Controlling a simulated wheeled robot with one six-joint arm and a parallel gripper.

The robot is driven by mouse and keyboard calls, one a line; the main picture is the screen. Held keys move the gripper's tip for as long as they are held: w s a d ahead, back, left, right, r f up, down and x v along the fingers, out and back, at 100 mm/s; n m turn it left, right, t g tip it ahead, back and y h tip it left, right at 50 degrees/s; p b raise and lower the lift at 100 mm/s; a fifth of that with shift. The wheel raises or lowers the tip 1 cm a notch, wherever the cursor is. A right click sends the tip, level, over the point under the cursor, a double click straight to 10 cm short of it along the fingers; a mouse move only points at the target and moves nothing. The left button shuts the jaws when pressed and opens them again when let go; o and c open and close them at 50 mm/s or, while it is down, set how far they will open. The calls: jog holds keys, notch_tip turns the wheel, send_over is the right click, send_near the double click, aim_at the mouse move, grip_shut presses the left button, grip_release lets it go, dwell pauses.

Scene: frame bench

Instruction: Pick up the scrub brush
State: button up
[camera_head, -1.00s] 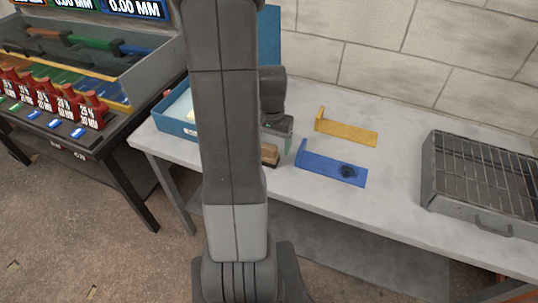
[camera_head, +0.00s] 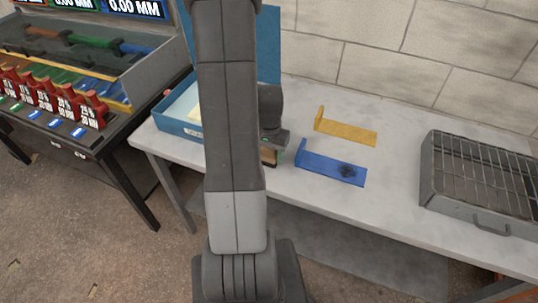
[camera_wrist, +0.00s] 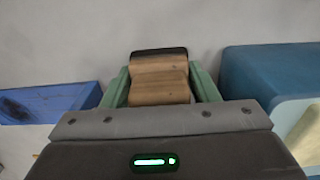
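The scrub brush, a wooden block with a dark edge, is at the centre of the wrist view (camera_wrist: 160,82). In the head view only a small part of the brush (camera_head: 269,157) shows, on the bench beneath my gripper. My gripper (camera_wrist: 160,85) is low over it, with its green fingers spread apart, one on each side of the block. I see no clear grip on the wood. My arm and the gripper body hide most of the brush in the head view.
A blue bracket (camera_head: 331,169) and a yellow bracket (camera_head: 346,132) lie right of the gripper. A blue box (camera_head: 179,127) stands close on its left in the head view. A grey wire-topped tray (camera_head: 480,180) is at the right. Bare bench lies between the brackets and the tray.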

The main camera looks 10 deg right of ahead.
jog(key=c, duration=0.4)
jog(key=shift+c, duration=0.2)
notch_tip(320, 180, up, 10)
jog(key=shift+r, duration=0.1)
